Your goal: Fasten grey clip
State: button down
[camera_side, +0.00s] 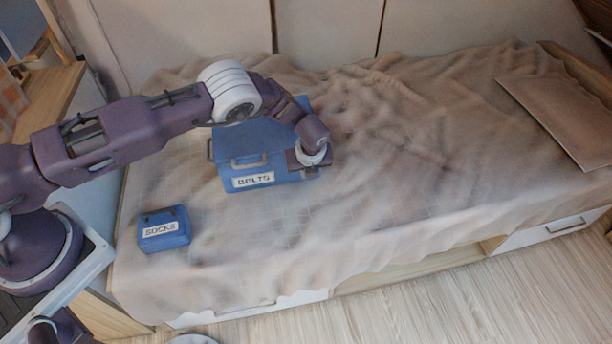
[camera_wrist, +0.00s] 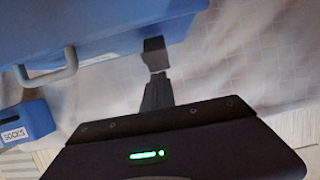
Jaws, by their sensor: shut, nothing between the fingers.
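I cannot make out a separate grey clip; part of the box's right front is hidden behind my gripper. My gripper (camera_side: 307,166) is low at the right front corner of the box. In the wrist view its dark fingers (camera_wrist: 155,72) are shut and empty, close to the box side. I cannot tell whether they touch it.
A small blue box labelled SOCKS (camera_side: 165,229) stands nearer the bed's front left, and it also shows in the wrist view (camera_wrist: 24,124). The beige bedcover (camera_side: 420,150) is rumpled and otherwise clear to the right. A flat board (camera_side: 565,115) lies at the far right.

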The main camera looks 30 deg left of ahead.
jog(key=shift+w+a+r+g+h, duration=0.25)
jog(key=shift+r, duration=0.25)
jog(key=shift+w+a+r+g+h, duration=0.2)
jog(key=shift+a+r+g+h, duration=0.1)
jog(key=shift+r, duration=0.15)
jog(key=shift+w+a+r+g+h, duration=0.2)
jog(key=shift+w+r+g+h, duration=0.05)
jog(key=shift+r, duration=1.05)
